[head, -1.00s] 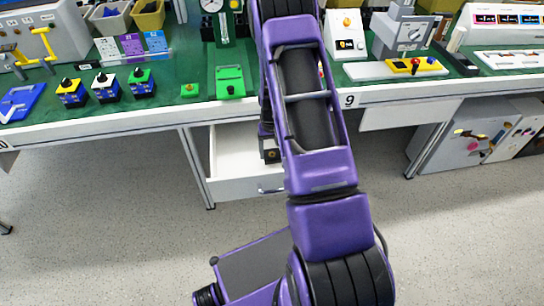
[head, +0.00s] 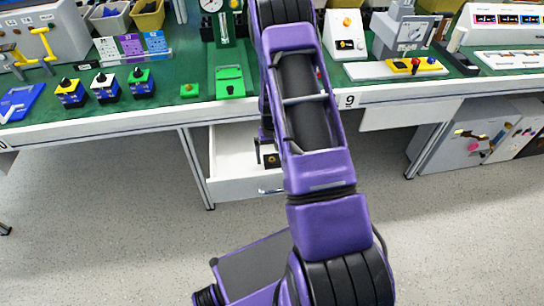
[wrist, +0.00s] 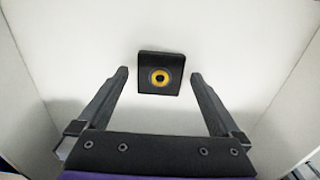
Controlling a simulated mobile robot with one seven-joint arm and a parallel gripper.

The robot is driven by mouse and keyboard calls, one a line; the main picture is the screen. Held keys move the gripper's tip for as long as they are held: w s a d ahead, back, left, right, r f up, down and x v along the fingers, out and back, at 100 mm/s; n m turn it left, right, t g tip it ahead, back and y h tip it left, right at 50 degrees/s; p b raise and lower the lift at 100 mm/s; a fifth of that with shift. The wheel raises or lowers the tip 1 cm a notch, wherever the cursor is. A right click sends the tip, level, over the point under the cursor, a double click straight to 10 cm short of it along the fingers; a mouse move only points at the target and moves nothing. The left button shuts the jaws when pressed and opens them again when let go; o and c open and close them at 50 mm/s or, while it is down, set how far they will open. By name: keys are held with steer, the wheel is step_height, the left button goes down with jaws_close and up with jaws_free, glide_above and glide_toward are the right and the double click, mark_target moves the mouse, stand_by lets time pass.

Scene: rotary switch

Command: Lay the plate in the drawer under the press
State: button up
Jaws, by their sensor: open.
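The plate is a small black square with a yellow ring at its middle (wrist: 160,73). It lies on the floor of the open white drawer (head: 238,188); the plate also shows in the head view (head: 272,160), beside my arm. My gripper (wrist: 159,75) is open, with a finger on each side of the plate and a clear gap to both. In the head view the gripper is largely hidden by my purple arm. The press seems to be the green stand with a dial (head: 224,55) on the bench above the drawer.
The drawer's side walls (wrist: 292,75) rise on both sides of my gripper. The green bench top (head: 170,85) above carries several switch boxes and devices. A grey cabinet (head: 475,135) stands under the bench at the right. The floor in front is clear.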

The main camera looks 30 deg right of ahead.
mark_target(272, 159)
step_height(272, 159, up, 12)
steer(key=p, duration=0.1)
steer(key=shift+p, duration=0.35)
